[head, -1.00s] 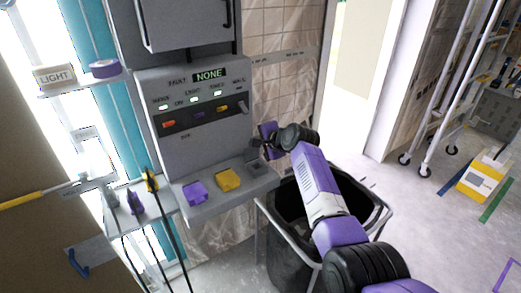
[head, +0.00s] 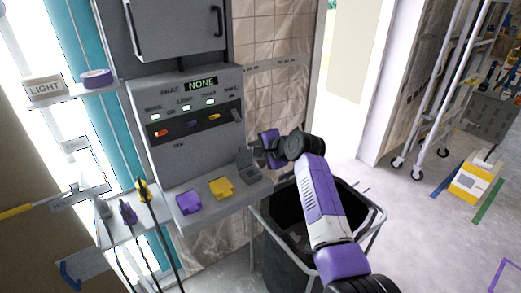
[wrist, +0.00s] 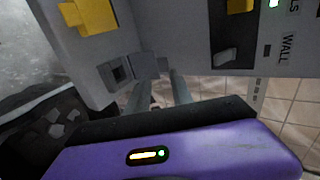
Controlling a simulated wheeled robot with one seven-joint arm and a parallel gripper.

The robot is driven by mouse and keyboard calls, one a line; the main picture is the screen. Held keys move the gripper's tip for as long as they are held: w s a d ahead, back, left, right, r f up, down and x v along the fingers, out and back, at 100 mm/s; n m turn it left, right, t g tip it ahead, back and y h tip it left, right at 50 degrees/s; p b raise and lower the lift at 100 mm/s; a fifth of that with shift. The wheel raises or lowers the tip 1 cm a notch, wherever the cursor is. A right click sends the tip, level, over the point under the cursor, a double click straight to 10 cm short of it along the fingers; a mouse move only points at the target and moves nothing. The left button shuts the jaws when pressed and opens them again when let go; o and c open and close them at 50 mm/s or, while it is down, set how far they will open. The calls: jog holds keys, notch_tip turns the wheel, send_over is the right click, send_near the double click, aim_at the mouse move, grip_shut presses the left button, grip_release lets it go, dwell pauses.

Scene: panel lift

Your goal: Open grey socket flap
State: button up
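The grey socket (head: 249,178) is at the right end of the panel's lower ledge. In the wrist view its square dark opening (wrist: 116,71) is uncovered. A grey plate that looks like its flap (wrist: 147,64) stands up beside the opening, just beyond my fingertips. My gripper (head: 262,157) is right above and beside this socket, and its two fingers (wrist: 160,80) show with a gap between them. The gripper looks open. I cannot tell whether a finger touches the flap.
A yellow flap (head: 221,188) and a purple flap (head: 189,203) lie to the left on the ledge. The grey panel (head: 185,160) has switches above and a display reading NONE. A black bin (head: 280,255) stands below my arm. Cables with plugs (head: 142,190) hang at left.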

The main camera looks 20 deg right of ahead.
jog(key=shift+v, duration=1.6)
